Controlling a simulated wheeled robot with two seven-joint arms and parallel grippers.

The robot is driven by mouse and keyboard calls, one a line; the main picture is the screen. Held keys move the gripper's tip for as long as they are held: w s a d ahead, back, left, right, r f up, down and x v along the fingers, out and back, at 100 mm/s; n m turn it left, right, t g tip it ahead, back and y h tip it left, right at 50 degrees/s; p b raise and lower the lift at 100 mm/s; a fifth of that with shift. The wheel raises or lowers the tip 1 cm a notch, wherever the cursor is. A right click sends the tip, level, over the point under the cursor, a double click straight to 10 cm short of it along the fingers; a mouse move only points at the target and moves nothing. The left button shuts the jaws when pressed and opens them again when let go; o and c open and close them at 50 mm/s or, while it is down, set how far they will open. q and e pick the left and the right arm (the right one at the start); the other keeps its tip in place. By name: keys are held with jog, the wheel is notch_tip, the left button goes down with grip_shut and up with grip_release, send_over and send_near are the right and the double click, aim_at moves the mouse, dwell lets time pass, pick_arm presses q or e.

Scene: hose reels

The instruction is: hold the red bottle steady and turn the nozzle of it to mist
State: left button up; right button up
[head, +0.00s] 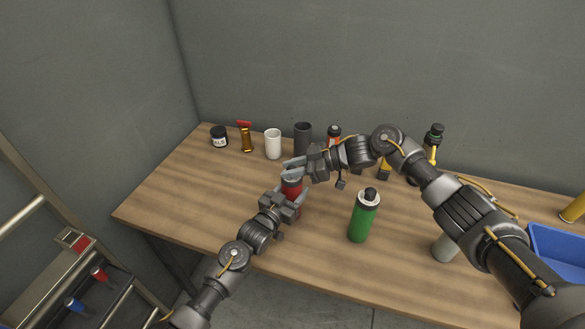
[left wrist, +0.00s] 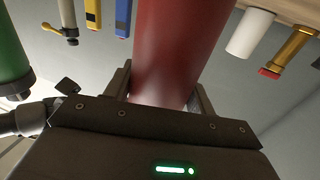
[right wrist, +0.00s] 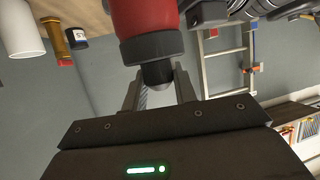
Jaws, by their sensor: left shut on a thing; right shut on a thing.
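The red bottle (head: 291,187) stands upright on the wooden table, left of its middle. My left gripper (head: 288,200) is shut on the bottle's body from the front. In the left wrist view the red body (left wrist: 180,45) runs between both fingers. My right gripper (head: 296,168) is at the bottle's top, coming in from the right. In the right wrist view its fingers are shut on the dark nozzle (right wrist: 157,73), which sits on a grey collar (right wrist: 151,47) above the red body. The nozzle's setting marks cannot be seen, and the fingers hide it in the head view.
A green bottle (head: 362,220) stands to the right. A black jar (head: 219,137), a brass piece with a red top (head: 246,139), a white cylinder (head: 273,144) and a dark cylinder (head: 303,136) stand behind. A blue bin (head: 556,252) is at the far right.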

jog(key=shift+f, duration=0.1)
dwell(0.3)
jog(key=o, duration=1)
jog(key=v, duration=1.2)
pick_arm(q)
jog(key=o, duration=1.2)
jog(key=shift+o, duration=0.2)
pick_arm(e)
jog(key=shift+w, duration=0.1)
